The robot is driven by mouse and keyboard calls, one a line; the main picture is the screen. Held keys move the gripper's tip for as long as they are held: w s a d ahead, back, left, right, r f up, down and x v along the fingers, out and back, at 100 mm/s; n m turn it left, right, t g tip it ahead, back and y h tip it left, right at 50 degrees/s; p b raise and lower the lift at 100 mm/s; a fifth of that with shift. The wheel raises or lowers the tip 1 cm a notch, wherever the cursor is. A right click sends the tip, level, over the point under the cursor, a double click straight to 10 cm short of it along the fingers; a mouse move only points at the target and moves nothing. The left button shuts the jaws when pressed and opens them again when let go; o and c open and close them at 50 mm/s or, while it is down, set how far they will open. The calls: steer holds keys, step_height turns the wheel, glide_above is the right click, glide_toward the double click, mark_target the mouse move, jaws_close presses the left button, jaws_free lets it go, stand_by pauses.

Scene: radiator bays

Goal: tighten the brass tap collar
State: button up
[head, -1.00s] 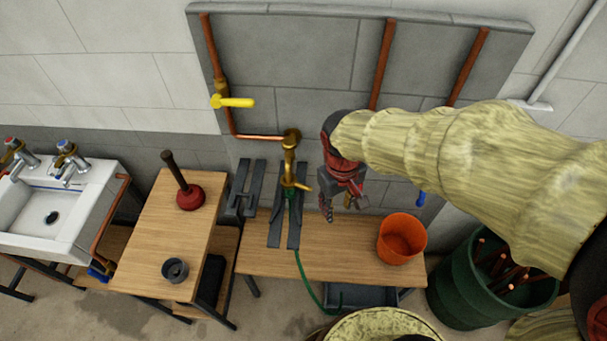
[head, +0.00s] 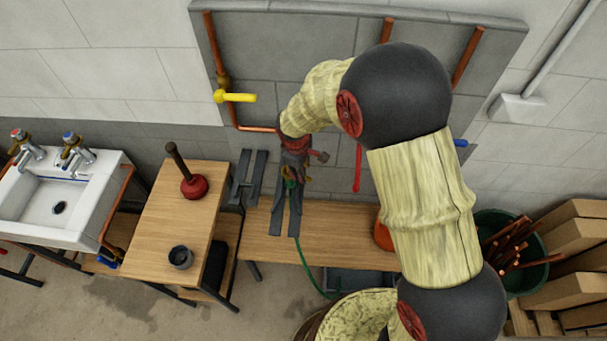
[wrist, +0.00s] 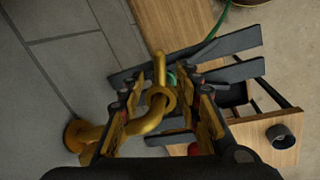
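The brass tap (wrist: 140,123) comes off a round flange on the grey wall panel and bends outward. A ring-shaped brass part (wrist: 162,99) with a straight lever stands at its end; I cannot tell for sure which part is the collar. A green hose (wrist: 205,45) shows beyond it. My gripper (wrist: 163,92) is open, with one finger on each side of the tap's end and visible gaps to it. In the head view my gripper (head: 293,178) hangs at the tap, above the dark rails, and hides most of the tap.
A yellow-handled valve (head: 235,98) is left of the tap on the copper pipe. A wooden bench (head: 340,240) lies below. An orange bucket (head: 382,236) is partly behind my arm. A plunger (head: 194,186) and a dark cup (head: 180,257) stand on the left table.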

steer(key=shift+w+d+f, duration=0.1)
steer(key=shift+w+f, duration=0.05)
steer(key=shift+f, duration=0.9)
steer(key=shift+w+d+f, duration=0.1)
steer(key=shift+w+f, duration=0.05)
steer(key=shift+f, duration=0.85)
steer(key=shift+c, duration=0.2)
steer(key=c, duration=0.7)
jaws_close()
